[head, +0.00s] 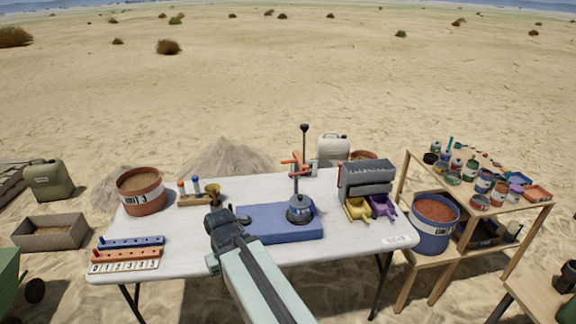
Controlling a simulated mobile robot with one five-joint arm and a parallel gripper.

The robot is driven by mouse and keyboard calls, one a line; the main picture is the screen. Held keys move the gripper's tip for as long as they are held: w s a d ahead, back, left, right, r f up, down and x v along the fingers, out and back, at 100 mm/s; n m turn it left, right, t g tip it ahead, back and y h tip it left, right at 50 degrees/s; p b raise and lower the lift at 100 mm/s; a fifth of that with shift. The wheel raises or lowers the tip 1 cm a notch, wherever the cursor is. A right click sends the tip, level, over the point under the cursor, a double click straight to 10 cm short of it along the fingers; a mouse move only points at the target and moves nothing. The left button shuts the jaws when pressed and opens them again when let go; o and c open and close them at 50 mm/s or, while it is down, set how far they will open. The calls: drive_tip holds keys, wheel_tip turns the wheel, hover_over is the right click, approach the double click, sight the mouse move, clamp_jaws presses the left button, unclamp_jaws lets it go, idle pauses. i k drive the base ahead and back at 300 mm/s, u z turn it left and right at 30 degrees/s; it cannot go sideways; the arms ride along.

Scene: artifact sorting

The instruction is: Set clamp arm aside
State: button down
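An upright stand with a dark round base (300,211) stands at the right part of a blue pad (262,226) on the white table. An orange clamp-like piece (297,163) sits on its upright, with a dark knob (304,128) above it. This orange piece appears to be the clamp arm. My gripper (225,218) is over the table at the left end of the pad, left of the stand and apart from it. Its fingers are dark and seen from behind, so I cannot tell whether they are open or shut.
A brown bucket (141,197), a small wooden holder (198,200) and a blue peg rail (131,242) are on the table's left. A grey box (365,176) with yellow and purple trays stands right of the pad. A crowded wooden shelf (528,208) is beyond. The table's front right is mostly clear.

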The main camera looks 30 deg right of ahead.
sight(296, 155)
drive_tip(key=u, duration=0.25)
drive_tip(key=i, duration=1.45)
drive_tip(key=u, duration=0.6)
drive_tip(key=k, duration=0.85)
drive_tip(key=u, duration=0.2)
drive_tip(key=i, duration=0.85)
drive_tip(key=z, duration=0.05)
